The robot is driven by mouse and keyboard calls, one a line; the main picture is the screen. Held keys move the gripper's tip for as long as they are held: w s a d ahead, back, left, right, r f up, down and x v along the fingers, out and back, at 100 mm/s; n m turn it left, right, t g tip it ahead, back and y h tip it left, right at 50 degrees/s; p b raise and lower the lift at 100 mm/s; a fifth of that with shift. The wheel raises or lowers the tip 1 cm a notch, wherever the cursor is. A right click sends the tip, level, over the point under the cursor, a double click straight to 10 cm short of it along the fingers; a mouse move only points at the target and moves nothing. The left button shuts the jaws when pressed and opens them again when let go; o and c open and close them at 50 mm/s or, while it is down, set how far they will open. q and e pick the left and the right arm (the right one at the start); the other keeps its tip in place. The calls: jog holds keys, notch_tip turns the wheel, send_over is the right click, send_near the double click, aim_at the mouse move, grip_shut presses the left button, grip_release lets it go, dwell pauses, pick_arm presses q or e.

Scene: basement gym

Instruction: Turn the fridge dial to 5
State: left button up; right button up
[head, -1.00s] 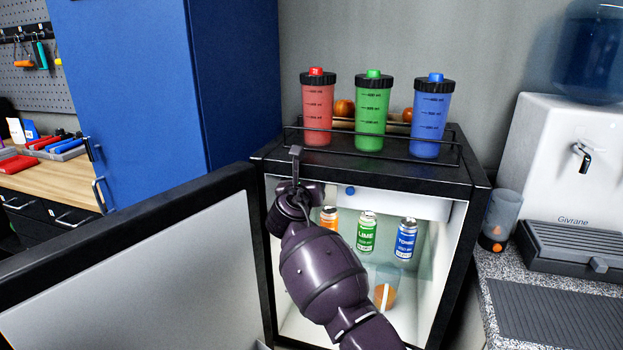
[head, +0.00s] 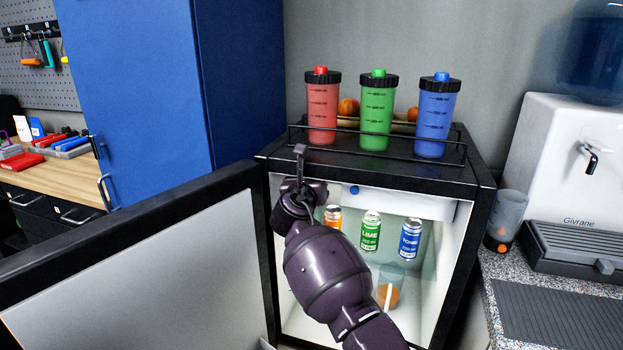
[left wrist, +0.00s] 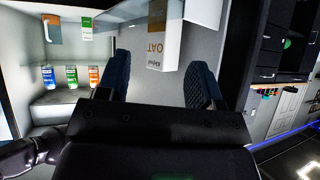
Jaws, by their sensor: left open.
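The open fridge (head: 468,230) stands in the middle of the head view. A small blue round knob (head: 354,190) under its inner top edge looks like the dial; I cannot read its setting. A dark purple arm of mine, coming from the lower right, crosses the opening. Its gripper (head: 300,168) is at the fridge's upper left front edge, left of and apart from the knob; its jaws are seen too edge-on to judge. In the left wrist view, which looks upside down, my left gripper (left wrist: 161,88) is open and empty, with an oat carton (left wrist: 165,40) beyond its fingers.
The fridge door (head: 150,270) is swung open to the left. Red, green and blue bottles (head: 377,112) stand on top.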

pick_arm(q)
jog(key=shift+a, duration=0.15)
dwell(0.7)
pick_arm(e)
jog(key=o, duration=0.9)
pick_arm(q)
jog(key=shift+r, duration=0.2)
